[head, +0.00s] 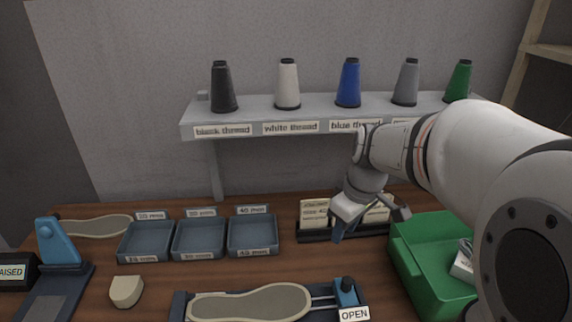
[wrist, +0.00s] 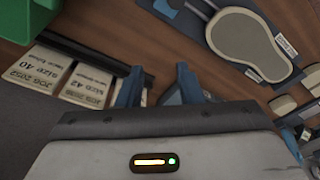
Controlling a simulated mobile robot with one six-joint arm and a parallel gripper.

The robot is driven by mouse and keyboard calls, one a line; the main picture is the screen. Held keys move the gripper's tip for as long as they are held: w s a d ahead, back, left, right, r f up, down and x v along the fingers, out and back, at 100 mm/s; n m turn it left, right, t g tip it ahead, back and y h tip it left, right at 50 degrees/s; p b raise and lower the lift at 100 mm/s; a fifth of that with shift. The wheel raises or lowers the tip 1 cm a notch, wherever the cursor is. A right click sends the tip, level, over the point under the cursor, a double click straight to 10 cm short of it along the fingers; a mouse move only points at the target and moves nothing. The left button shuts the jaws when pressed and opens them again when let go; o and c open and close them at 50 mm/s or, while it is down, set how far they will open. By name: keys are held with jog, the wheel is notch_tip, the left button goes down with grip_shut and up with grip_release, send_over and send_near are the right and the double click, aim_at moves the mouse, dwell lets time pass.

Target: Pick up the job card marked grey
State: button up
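Cream job cards stand in a dark rack (head: 316,236) at the back of the bench. In the wrist view, one card (wrist: 38,72) reads size 40 and the card beside it (wrist: 86,86) reads size 42. Another pale card is mostly hidden behind a finger. I cannot read a grey marking on any card. My gripper (head: 369,222) is over the rack and partly covers the cards in the head view. In the wrist view my gripper (wrist: 160,88) has its two blue fingers apart, with only a dark rack edge and bench visible between them.
A green bin (head: 428,262) stands right of the rack. Grey-blue trays, one of them here (head: 253,236), lie to the left. A fixture holding a sole (head: 250,303) is in front, beside an OPEN sign (head: 354,314). The thread shelf (head: 260,105) overhangs behind.

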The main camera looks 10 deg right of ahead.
aim_at(313, 209)
jog(key=w+d+f+n+y+p, duration=0.1)
jog(key=w+d+f+n, duration=0.1)
jog(key=w+d+n, duration=0.5)
jog(key=w+d+f+n+y+p, duration=0.2)
jog(key=w+d+n, duration=0.15)
jog(key=w, duration=0.55)
jog(key=shift+g, duration=0.7)
jog(key=a+f+p, duration=0.1)
jog(key=a, duration=0.3)
jog(key=a+f+p, duration=0.2)
jog(key=a, duration=0.3)
jog(key=w+a+f+p, duration=0.1)
jog(key=a, duration=0.3)
jog(key=shift+a+f+p, duration=0.25)
jog(key=shift+a+p, duration=0.15)
jog(key=shift+f, duration=0.55)
grip_shut()
